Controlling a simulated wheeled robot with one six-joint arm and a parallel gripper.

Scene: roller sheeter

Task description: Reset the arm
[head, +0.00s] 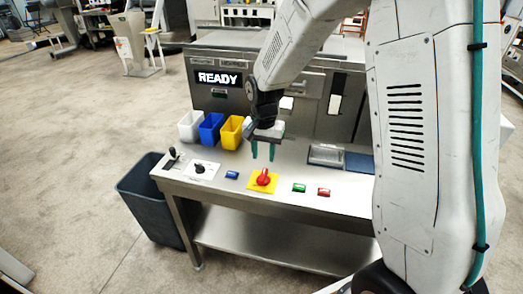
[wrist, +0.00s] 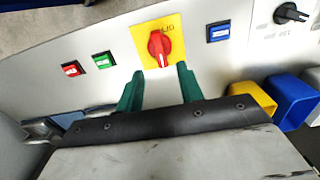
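My gripper (head: 263,151) hangs from my white arm above the steel control table, pointing down, with two green fingers. In the wrist view my gripper (wrist: 160,88) has its fingers apart with nothing between them. A red rotary switch on a yellow plate (head: 263,179) lies just in front of it on the table. The switch also shows in the wrist view (wrist: 158,46), just beyond the fingertips, and I see no contact.
The table (head: 215,174) carries a blue button (head: 232,175), a green button (head: 299,188), a red button (head: 324,192), a black selector knob (head: 200,168) and a joystick (head: 173,155). White, blue and yellow bins (head: 231,132) stand behind. The machine's display (head: 218,78) reads READY. A dark waste bin (head: 150,195) stands left.

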